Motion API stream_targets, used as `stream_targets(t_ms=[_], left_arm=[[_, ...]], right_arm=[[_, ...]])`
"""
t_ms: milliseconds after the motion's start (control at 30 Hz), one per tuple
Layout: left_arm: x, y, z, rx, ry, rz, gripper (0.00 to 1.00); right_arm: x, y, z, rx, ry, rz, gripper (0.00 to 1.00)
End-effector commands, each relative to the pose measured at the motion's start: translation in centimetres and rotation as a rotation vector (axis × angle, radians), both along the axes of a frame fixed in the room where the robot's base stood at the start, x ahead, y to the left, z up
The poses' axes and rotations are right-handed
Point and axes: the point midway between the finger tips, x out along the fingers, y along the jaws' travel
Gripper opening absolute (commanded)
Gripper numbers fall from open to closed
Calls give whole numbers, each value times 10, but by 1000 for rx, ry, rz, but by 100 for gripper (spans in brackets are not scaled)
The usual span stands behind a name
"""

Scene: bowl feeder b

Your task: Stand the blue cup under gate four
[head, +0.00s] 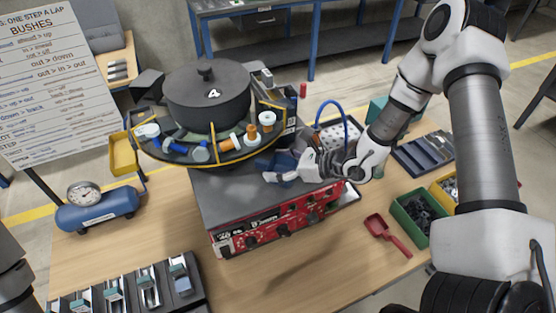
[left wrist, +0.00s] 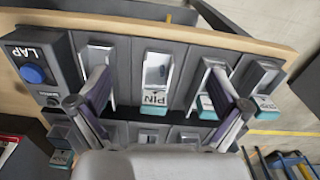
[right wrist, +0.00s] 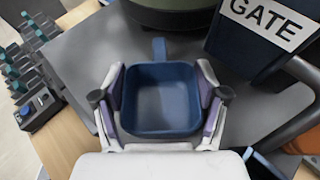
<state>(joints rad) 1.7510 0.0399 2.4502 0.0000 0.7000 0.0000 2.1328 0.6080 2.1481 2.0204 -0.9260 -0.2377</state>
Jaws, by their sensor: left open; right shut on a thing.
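The blue cup (right wrist: 160,95) is a square, open, empty-looking cup with a small tab on its far side. My right gripper (right wrist: 160,75) is shut on it, with a finger on each side. In the head view the cup (head: 282,160) is partly hidden by my right gripper (head: 290,174), over the grey top below the bowl feeder. A dark blue block labelled GATE (right wrist: 265,22) stands to the cup's upper right in the right wrist view; its number is not visible. My left gripper (left wrist: 160,105) is open and empty above a rack of slots.
The slot rack (head: 125,290) is at front left. A red scoop (head: 388,235) and green bin (head: 420,217) lie at right. The front middle table is clear.

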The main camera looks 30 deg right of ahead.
Motion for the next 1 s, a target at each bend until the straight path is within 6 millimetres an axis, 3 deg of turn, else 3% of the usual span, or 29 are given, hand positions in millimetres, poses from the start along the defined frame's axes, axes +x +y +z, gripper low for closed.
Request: stream_targets(t_ms=[333,367,400,833,1000], left_arm=[[0,0,-6,0,1,0,100],[-1,0,-4,0,1,0,100],[-1,0,-4,0,1,0,100],[0,0,2,0,1,0,100],[0,0,-2,0,1,0,100]], right_arm=[[0,0,-5,1,-3,-1,24],[0,0,-3,0,-3,-1,83],[0,0,-3,0,-3,-1,97],[0,-1,3,0,-3,-1,98],[-15,-16,9,5,-3,-9,98]])
